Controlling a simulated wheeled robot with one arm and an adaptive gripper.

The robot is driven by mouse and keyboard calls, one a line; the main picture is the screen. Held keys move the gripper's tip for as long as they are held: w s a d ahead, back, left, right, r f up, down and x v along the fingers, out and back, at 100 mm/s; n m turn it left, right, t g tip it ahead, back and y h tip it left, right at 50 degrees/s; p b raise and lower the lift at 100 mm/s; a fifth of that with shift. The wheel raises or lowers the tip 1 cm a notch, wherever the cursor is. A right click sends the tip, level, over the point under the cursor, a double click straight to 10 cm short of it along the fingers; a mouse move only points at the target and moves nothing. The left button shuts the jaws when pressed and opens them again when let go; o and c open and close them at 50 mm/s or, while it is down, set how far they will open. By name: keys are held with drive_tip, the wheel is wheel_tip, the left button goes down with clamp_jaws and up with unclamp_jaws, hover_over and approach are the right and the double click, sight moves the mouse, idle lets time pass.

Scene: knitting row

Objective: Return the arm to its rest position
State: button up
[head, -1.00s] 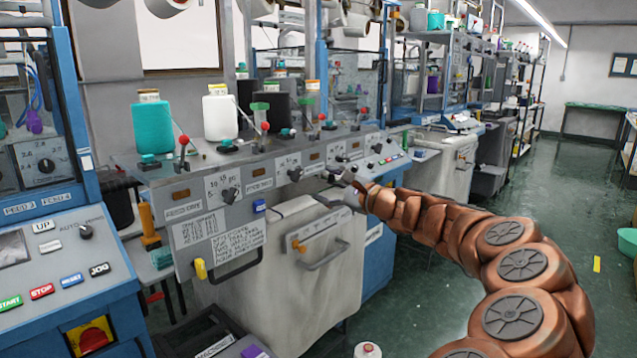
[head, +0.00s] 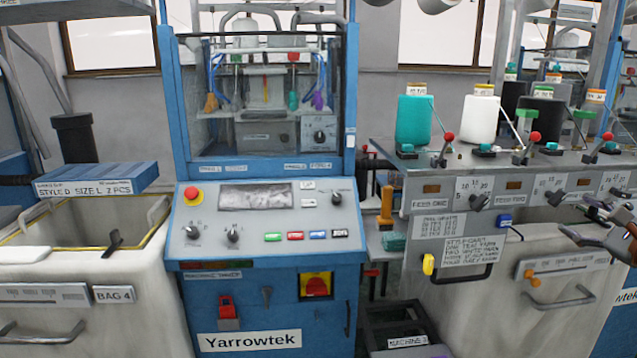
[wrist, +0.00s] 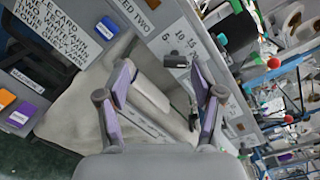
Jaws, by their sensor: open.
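My gripper (wrist: 160,95) is open in the wrist view, its two purple-padded fingers apart with nothing between them. Beyond the fingers are the pale bin and the grey feed panel with its labels and dial. In the head view my gripper (head: 603,222) shows only at the right edge, in front of the feed panel (head: 400,185) and above the right bin (head: 490,310). Most of my arm is outside the head view.
A blue Yarrowtek machine (head: 270,225) with a button panel stands in the middle. Teal (head: 414,118) and white (head: 480,118) yarn cones stand on the right shelf. Dark crates (head: 395,325) sit low between machine and bin.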

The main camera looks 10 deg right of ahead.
drive_tip(key=w+a+n+g+y+p, duration=0.15)
drive_tip(key=a+n+g+y, duration=0.35)
drive_tip(key=a, duration=1.1)
drive_tip(key=w+a+n+g+y+p, duration=0.1)
drive_tip(key=a+n+g+y+p, duration=0.15)
drive_tip(key=a+n, duration=0.9)
drive_tip(key=s+a+f+g+p, duration=0.1)
drive_tip(key=s+a+f+g, duration=0.1)
drive_tip(key=a, duration=0.4)
drive_tip(key=s+a+f+g, duration=0.2)
drive_tip(key=s+a, duration=0.1)
drive_tip(key=a, duration=0.3)
drive_tip(key=s+a+f+n+g+h+p, duration=0.2)
drive_tip(key=s+a+f, duration=0.1)
drive_tip(key=s, duration=0.3)
drive_tip(key=s+a+f+n+g+h+p, duration=0.1)
drive_tip(key=s+a+f+n+g, duration=0.15)
drive_tip(key=s, duration=0.35)
drive_tip(key=s+d+f+n+g+h+p, duration=0.1)
drive_tip(key=s+d+n+h, duration=0.1)
drive_tip(key=s, duration=0.5)
drive_tip(key=s+d+f+n+g+h+p, duration=0.1)
drive_tip(key=s+d+f+g+h, duration=0.1)
drive_tip(key=s, duration=0.5)
drive_tip(key=shift+d+n+g+h+p, duration=0.3)
drive_tip(key=shift+d+n+h, duration=0.1)
drive_tip(key=shift+d+h, duration=0.3)
drive_tip(key=shift+a, duration=0.1)
